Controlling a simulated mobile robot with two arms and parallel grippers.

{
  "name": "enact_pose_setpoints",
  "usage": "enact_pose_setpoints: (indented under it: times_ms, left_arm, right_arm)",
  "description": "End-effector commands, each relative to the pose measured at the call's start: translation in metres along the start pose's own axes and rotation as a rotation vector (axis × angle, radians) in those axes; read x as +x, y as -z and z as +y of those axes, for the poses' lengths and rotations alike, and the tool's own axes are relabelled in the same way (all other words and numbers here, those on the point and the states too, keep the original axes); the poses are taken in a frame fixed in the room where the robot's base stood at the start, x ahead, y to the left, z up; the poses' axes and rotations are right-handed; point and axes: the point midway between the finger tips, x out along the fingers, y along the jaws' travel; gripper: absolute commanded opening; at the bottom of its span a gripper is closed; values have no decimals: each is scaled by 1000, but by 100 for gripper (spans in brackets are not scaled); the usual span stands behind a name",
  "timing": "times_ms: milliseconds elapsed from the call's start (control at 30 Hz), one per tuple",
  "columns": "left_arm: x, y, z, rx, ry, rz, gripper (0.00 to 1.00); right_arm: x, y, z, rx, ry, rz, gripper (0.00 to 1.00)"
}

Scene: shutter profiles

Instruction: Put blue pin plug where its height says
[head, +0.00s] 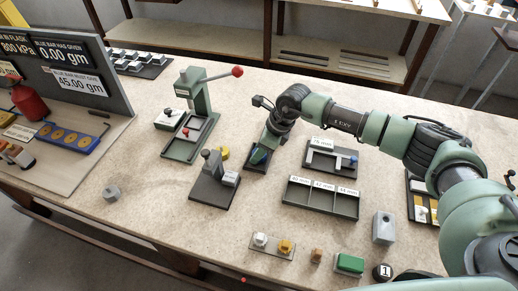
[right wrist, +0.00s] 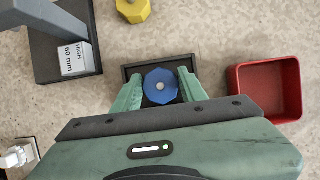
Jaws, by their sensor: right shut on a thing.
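The blue pin plug (right wrist: 161,86) is an eight-sided blue piece with a small grey pin at its centre. My right gripper (right wrist: 160,88) is shut on it, one finger on each side. The plug is over a dark shallow tray (right wrist: 133,72); I cannot tell whether it touches the tray. In the head view my right gripper (head: 262,141) points down at that tray (head: 252,168). A three-compartment tray (head: 320,205) with a white label on each compartment stands to the right. My left gripper is not in view.
A grey stand (head: 212,187) with a block marked "HIGH 60 mm" (right wrist: 76,58) is left of the gripper. A yellow piece (right wrist: 133,9) lies behind it. A red bin (right wrist: 267,117) is close on the right in the wrist view. A green lever press (head: 200,105) stands further left.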

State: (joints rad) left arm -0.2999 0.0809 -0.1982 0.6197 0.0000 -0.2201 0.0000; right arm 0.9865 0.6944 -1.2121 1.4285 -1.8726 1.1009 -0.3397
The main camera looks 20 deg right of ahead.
Motion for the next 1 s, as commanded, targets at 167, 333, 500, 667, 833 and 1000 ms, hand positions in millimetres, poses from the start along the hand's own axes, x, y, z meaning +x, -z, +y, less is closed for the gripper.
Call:
enact_pose_setpoints:
  times_ms: [167, 333, 500, 667, 833, 1000]
  left_arm:
    - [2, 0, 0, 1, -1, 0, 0]
    - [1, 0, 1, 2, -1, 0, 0]
    - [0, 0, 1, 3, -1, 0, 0]
    - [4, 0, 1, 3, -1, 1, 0]
    - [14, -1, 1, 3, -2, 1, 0]
    - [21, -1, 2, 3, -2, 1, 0]
  right_arm:
    - [1, 0, 0, 0, 0, 0, 50]
    - [0, 0, 0, 0, 0, 0, 51]
    - [-1, 0, 0, 0, 0, 0, 51]
    - [-14, 0, -2, -1, 3, -3, 51]
    - [-49, 0, -2, -1, 4, -4, 51]
    - [-84, 0, -1, -1, 3, -2, 51]
